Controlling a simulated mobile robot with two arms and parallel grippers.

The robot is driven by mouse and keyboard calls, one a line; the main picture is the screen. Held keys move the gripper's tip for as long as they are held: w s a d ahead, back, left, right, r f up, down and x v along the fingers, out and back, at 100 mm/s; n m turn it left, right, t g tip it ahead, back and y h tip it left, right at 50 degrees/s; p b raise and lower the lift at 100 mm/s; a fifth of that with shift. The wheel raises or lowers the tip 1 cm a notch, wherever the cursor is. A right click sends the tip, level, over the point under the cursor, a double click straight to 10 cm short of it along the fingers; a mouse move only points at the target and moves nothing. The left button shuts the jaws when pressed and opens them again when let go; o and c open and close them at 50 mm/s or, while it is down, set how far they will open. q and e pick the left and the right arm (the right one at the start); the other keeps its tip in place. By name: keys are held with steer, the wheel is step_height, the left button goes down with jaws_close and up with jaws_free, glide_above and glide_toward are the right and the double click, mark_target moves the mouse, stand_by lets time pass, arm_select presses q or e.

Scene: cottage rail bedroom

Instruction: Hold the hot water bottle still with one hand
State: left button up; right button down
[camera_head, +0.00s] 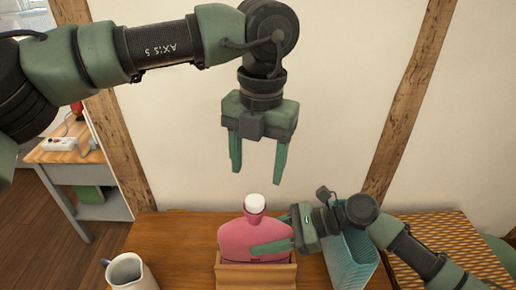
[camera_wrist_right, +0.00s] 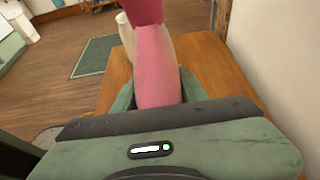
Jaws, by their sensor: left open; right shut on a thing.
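A pink hot water bottle (camera_head: 238,240) with a white stopper (camera_head: 255,203) stands upright in a wooden holder (camera_head: 262,276) on the wooden table. My right gripper (camera_head: 272,247) reaches in from the right and is shut on the bottle's body, below the neck. In the right wrist view the pink bottle (camera_wrist_right: 158,65) rises between the green fingers; its top is cut off. My left gripper (camera_head: 256,158) hangs above the bottle, pointing down, open and empty, clear of the stopper.
A white jug (camera_head: 128,272) stands on the table at the left. A teal ribbed container (camera_head: 350,262) stands just right of the bottle, behind my right arm. A patterned woven surface (camera_head: 450,240) lies farther right. A wall with timber posts is behind.

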mark_target(256, 200)
arm_select(q)
step_height(256, 200, down, 8)
steer(key=shift+a+f, duration=0.1)
steer(key=shift+a, duration=0.05)
stand_by(0.3)
jaws_close()
steer(key=m, duration=1.2)
steer(key=shift+h, duration=0.3)
steer(key=shift+c, duration=0.2)
jaws_free()
step_height(256, 200, up, 12)
steer(key=shift+s, duration=0.3)
